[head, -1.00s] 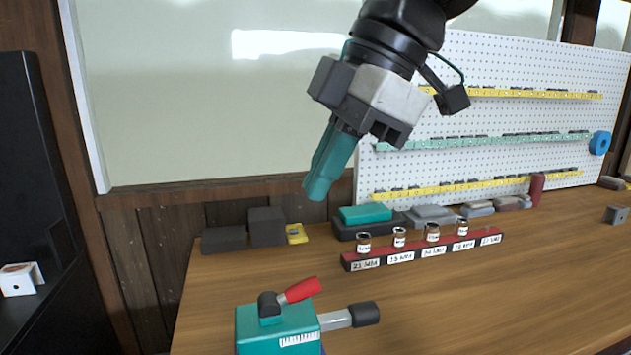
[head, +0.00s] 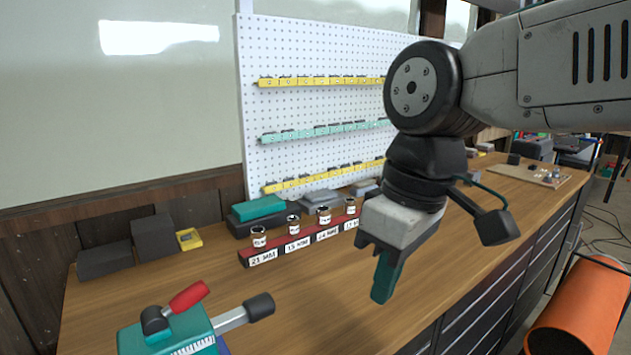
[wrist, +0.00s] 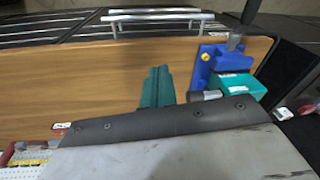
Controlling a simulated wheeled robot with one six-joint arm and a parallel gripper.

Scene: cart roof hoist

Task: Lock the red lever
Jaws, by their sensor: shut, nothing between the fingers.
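The red lever (head: 188,297) sits on top of a teal clamp body (head: 165,336) at the lower left of the head view, on a black pivot and tilted up to the right. A grey rod with a black knob (head: 258,307) sticks out to the right of the body. In the wrist view the teal body (wrist: 238,87) and its blue base (wrist: 212,66) show at the right; the red lever is not visible there. My gripper (head: 382,292) has teal fingers pressed together, empty, pointing down above the bench, right of the lever and apart from it. Its fingers also show in the wrist view (wrist: 157,88).
A red rack (head: 300,244) with labelled jars stands along the back of the wooden bench (head: 330,300). Dark boxes (head: 105,260) and a yellow item (head: 189,239) stand at the back left. A pegboard (head: 310,110) rises behind. An orange cylinder (head: 580,315) stands off the bench's right side.

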